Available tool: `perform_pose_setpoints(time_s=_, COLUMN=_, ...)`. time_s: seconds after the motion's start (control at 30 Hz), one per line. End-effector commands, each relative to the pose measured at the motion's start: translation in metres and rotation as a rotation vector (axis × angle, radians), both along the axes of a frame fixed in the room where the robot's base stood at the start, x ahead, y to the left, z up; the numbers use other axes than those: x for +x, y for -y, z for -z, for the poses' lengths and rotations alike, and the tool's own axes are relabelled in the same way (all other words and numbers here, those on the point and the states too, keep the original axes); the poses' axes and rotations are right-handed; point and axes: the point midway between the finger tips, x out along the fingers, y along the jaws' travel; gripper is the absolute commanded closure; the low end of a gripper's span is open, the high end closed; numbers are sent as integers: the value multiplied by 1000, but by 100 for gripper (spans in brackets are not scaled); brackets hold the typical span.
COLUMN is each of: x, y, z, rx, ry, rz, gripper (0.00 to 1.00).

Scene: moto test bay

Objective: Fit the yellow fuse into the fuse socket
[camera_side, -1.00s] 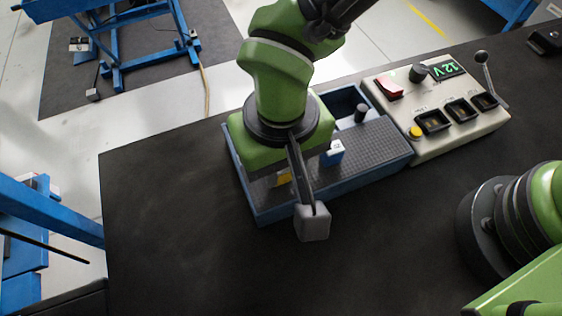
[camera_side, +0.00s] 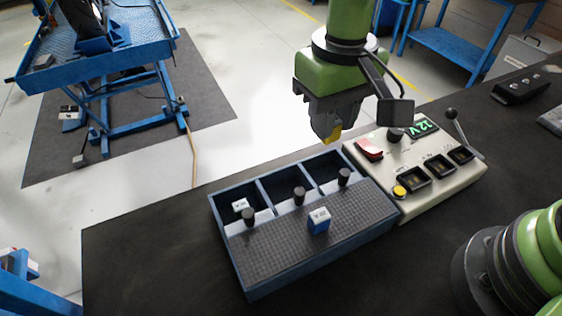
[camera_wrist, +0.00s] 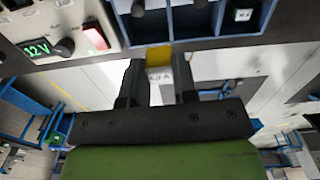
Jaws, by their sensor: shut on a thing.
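My gripper (camera_side: 331,122) is shut on the yellow fuse (camera_side: 332,133) and holds it in the air, above and behind the blue tray. In the wrist view the yellow fuse (camera_wrist: 159,57) sits between the two fingers, with a white label. The cream test panel (camera_side: 381,192) is right of the tray. It has three dark sockets in a row: a near one (camera_side: 414,178), a middle one (camera_side: 439,166) and a far one (camera_side: 462,155). The fuse is apart from all of them, left of the panel. I cannot tell which is the fuse socket.
The blue tray (camera_side: 246,284) has compartments, black knobs and a ridged top. A blue fuse (camera_side: 319,224) stands on the ridges; a white-topped one (camera_side: 240,205) lies in the left compartment. The panel carries a red switch (camera_side: 369,149), yellow button (camera_side: 399,192) and lever (camera_side: 456,125).

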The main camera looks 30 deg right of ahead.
Motion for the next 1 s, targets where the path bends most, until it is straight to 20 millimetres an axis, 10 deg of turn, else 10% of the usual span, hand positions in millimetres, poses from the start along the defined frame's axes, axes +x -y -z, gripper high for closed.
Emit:
perform_pose_setpoints(time_s=0.23, x=7, y=129, z=13, rx=2, ry=-5, rz=29, gripper=95)
perform_pose_setpoints(time_s=0.5, x=-37, y=232, z=23, rx=5, ry=-2, rz=41, gripper=95)
perform_pose_setpoints(time_s=1.0, x=-74, y=270, z=37, rx=6, ry=-2, rz=36, gripper=95)
